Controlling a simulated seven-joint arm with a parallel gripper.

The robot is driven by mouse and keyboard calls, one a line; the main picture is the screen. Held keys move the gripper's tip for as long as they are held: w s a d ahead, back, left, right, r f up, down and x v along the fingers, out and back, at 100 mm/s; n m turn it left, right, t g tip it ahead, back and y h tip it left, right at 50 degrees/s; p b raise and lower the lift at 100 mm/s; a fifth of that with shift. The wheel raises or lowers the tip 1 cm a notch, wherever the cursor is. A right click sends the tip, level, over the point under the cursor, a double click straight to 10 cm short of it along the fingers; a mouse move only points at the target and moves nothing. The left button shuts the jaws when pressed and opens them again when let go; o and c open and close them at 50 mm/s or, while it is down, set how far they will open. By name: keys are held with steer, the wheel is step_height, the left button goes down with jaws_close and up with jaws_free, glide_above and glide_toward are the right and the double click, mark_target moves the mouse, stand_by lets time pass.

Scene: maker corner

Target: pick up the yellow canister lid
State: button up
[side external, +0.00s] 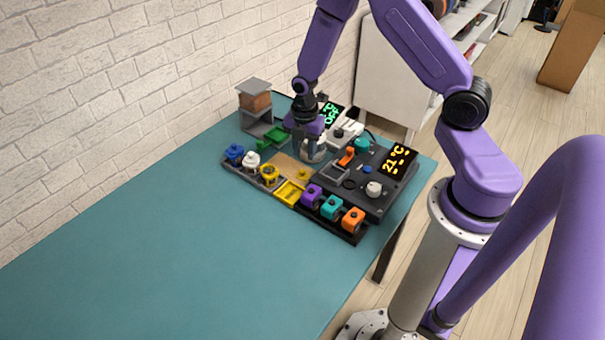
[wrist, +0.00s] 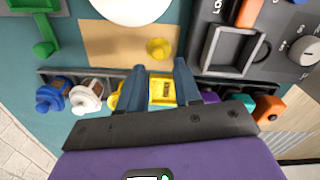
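The yellow canister lid (wrist: 158,48), a small round piece with a knob, lies on a tan board (wrist: 104,40) in the wrist view. It also shows in the side view (side external: 302,174), on the board's near right part. The yellow canister (side external: 269,174) stands in the rack between the white canister and the board, and appears to be without its lid. In the wrist view it is partly hidden by my left finger. My gripper (wrist: 159,65) is open and empty, above the board area. The lid appears just beyond the gap between the fingertips, apart from them.
Blue (wrist: 50,93) and white (wrist: 87,96) canisters stand in the rack. A yellow tray (side external: 289,193) sits beside purple, teal and orange blocks (side external: 353,219). A round white object (side external: 313,152) is close to my gripper. A dark control panel (side external: 377,196) lies right. The table's left is clear.

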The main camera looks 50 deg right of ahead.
mark_target(302, 171)
steer(key=shift+a+f, duration=0.2)
steer(key=shift+f, duration=1.4)
steer(key=shift+a+f, duration=0.15)
steer(key=shift+f, duration=1.45)
jaws_close()
